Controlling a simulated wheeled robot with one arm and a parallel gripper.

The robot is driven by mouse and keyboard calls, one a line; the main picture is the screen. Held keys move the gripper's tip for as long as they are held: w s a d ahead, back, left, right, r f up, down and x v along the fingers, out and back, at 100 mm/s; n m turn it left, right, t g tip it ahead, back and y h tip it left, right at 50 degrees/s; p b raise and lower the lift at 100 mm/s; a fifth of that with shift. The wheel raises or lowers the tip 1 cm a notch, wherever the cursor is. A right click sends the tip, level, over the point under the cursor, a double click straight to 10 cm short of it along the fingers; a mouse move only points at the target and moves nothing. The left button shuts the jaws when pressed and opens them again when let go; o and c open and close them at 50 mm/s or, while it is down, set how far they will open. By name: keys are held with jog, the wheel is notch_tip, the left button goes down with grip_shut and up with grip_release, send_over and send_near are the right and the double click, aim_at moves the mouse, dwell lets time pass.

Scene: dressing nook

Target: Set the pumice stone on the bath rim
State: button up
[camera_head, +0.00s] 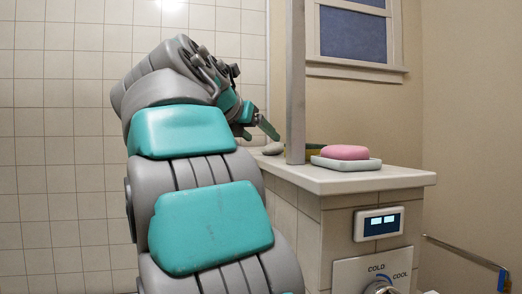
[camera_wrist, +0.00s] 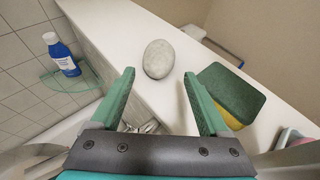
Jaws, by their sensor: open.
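The grey oval pumice stone (camera_wrist: 158,59) lies on a white ledge (camera_wrist: 112,25), between and just beyond my fingertips in the wrist view. In the head view the stone (camera_head: 273,148) shows small at the ledge's left end, beside the post. My gripper (camera_wrist: 159,73) is open and empty, with its teal fingers apart above the ledge. In the head view my gripper (camera_head: 262,128) is tilted down above the stone. A white edge shows low at the left of the wrist view; I cannot tell whether it is the bath rim.
A green and yellow sponge (camera_wrist: 232,92) lies right of my right finger. Pink soap (camera_head: 345,152) sits in a white dish (camera_head: 346,164). A grey post (camera_head: 296,80) rises from the ledge. A blue bottle (camera_wrist: 62,55) stands on a glass shelf at left.

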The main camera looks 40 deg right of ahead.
aim_at(271, 145)
jog(key=x, duration=0.7)
jog(key=shift+w+d+f, duration=0.15)
jog(key=shift+d, duration=0.05)
jog(key=c, duration=1.1)
jog(key=shift+c, duration=0.2)
jog(key=shift+r, duration=1.45)
jog(key=shift+r, duration=0.25)
jog(key=shift+a, duration=0.1)
